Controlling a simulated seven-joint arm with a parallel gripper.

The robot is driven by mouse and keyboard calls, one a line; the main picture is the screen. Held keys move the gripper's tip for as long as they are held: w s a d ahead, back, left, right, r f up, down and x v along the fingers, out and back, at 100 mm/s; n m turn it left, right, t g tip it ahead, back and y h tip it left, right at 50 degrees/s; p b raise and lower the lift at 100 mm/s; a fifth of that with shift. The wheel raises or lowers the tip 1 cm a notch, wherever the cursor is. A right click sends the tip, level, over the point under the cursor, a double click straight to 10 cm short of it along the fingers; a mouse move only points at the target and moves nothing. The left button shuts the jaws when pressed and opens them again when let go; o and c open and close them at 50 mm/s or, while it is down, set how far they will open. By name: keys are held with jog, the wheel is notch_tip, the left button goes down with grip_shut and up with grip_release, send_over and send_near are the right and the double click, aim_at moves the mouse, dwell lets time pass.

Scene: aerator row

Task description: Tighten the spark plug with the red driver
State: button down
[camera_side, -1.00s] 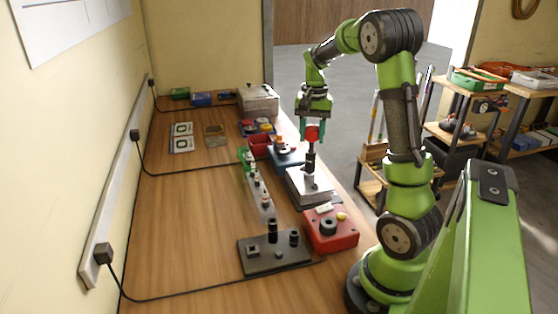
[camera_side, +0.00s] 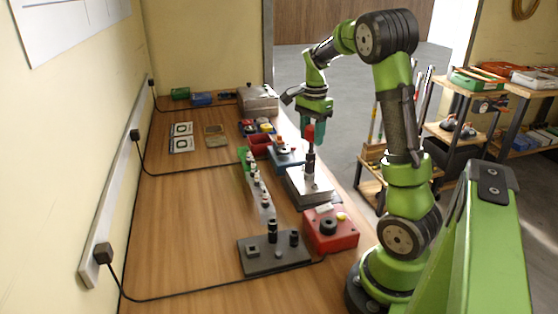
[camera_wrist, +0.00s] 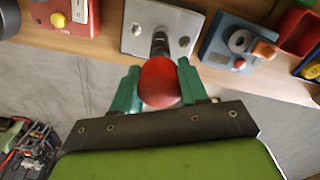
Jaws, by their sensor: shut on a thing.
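The red driver (camera_side: 309,135) stands upright over a metal plate block (camera_side: 309,188), its dark shaft reaching down to the plate. My gripper (camera_side: 314,128) is above the plate, shut on the driver's red handle. In the wrist view my green fingers (camera_wrist: 159,88) sit on both sides of the round red handle (camera_wrist: 159,80), and the dark shaft runs down toward the silver plate (camera_wrist: 185,22). The spark plug itself is hidden under the driver, so I cannot tell how it sits.
A red box with a yellow button (camera_side: 330,229) stands just in front of the plate, and a blue block (camera_side: 286,156) just behind it. A dark stand with posts (camera_side: 272,253) is at the near end. The left half of the wooden table (camera_side: 180,220) is mostly clear.

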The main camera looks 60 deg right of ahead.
jog(key=m, duration=0.7)
jog(key=shift+m, duration=0.4)
jog(key=c, duration=0.5)
grip_release()
